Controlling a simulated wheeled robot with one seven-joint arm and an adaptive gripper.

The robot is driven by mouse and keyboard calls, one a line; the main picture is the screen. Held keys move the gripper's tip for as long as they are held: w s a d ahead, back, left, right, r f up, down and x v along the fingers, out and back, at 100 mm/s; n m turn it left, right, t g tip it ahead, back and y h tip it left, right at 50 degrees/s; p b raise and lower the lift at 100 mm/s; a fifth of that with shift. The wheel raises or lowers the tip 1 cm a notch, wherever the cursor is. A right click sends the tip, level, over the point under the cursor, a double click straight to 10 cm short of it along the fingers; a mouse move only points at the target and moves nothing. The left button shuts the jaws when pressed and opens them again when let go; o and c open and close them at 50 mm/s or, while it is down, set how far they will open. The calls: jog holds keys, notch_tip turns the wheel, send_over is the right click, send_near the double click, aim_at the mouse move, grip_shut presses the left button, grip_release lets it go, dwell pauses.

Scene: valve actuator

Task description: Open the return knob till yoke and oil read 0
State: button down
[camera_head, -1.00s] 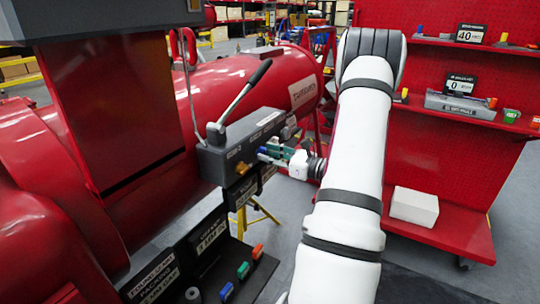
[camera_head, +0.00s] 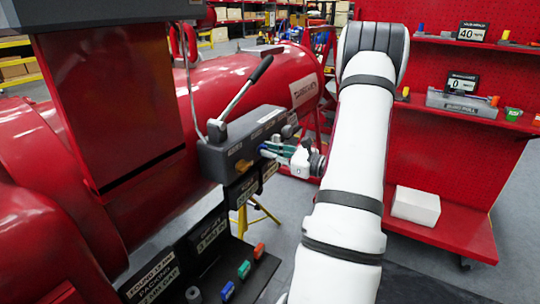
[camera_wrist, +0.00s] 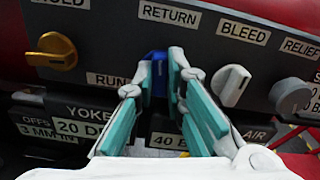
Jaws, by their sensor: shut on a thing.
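The blue return knob (camera_wrist: 158,75) sits under the RETURN label (camera_wrist: 169,15) on the grey pump block (camera_head: 240,145). Only a strip of it shows between the fingers. My gripper (camera_wrist: 161,78), with teal finger pads, is shut on this knob; in the head view my gripper (camera_head: 272,152) is at the block's right front face. In the head view, one display (camera_head: 472,32) on the upper shelf reads 40 and a lower display (camera_head: 461,83) reads 0. A YOKE plate (camera_wrist: 85,120) below the knob is partly hidden by my fingers.
A gold knob (camera_wrist: 57,50) is left of the return knob. A white bleed knob (camera_wrist: 232,85) and a grey relief knob (camera_wrist: 290,95) are close on the right. A pump lever (camera_head: 245,90) rises above the block. A white box (camera_head: 415,206) lies on the red shelf.

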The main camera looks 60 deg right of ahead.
jog(key=n+b, duration=0.5)
jog(key=b, duration=0.2)
jog(key=n+b, duration=0.4)
jog(key=b, duration=0.3)
jog(key=n+b, duration=0.5)
jog(key=b, duration=0.2)
jog(key=shift+a+f+n, duration=0.2)
jog(key=shift+f+n, duration=0.1)
jog(key=shift+f, duration=0.05)
jog(key=shift+r, duration=0.1)
jog(key=c, duration=1.6)
grip_release()
jog(key=shift+c, duration=0.2)
jog(key=shift+s, duration=0.1)
jog(key=s+d, duration=0.1)
jog(key=s, duration=1.1)
